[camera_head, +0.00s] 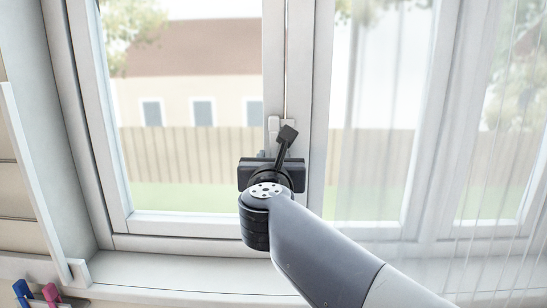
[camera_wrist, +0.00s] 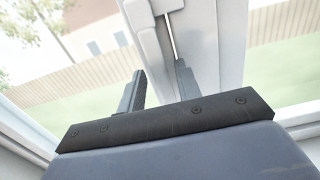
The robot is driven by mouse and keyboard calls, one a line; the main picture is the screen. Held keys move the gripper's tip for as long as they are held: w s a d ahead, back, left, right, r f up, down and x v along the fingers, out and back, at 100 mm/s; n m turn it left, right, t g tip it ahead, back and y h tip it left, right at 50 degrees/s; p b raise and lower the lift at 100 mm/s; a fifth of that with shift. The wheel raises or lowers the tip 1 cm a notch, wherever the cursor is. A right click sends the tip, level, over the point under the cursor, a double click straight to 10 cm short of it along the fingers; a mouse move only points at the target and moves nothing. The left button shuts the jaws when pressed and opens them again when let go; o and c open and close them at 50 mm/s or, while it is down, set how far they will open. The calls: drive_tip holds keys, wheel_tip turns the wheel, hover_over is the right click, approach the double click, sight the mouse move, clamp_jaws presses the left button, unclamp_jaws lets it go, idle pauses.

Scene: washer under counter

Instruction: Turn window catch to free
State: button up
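The white window catch (camera_head: 274,130) sits on the meeting frames of the window, at about the middle of the head view. In the wrist view, pale catch parts (camera_wrist: 142,24) show at the top, beyond my fingertips. My gripper (camera_head: 280,142) is raised in front of the frame, just below and beside the catch. In the wrist view, my gripper (camera_wrist: 160,70) has its two dark fingers apart, with the white frame showing between them. I see nothing held. Whether a finger touches the catch I cannot tell; my gripper partly hides its lower end in the head view.
The window sill (camera_head: 180,272) runs below. Blue and pink pegs (camera_head: 38,294) are at the lower left. A sheer curtain (camera_head: 500,150) hangs at the right. The left window pane (camera_head: 190,190) has clear space in front of it.

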clamp_jaws()
idle(0.5)
drive_tip(key=a+r+m+b, duration=0.6)
drive_tip(key=m+b, duration=0.4)
drive_tip(key=m, duration=0.8)
drive_tip(key=shift+a+r, duration=0.2)
drive_tip(key=shift+r, duration=0.25)
idle(0.3)
drive_tip(key=shift+o, duration=0.8)
unclamp_jaws()
drive_tip(key=shift+w, duration=0.1)
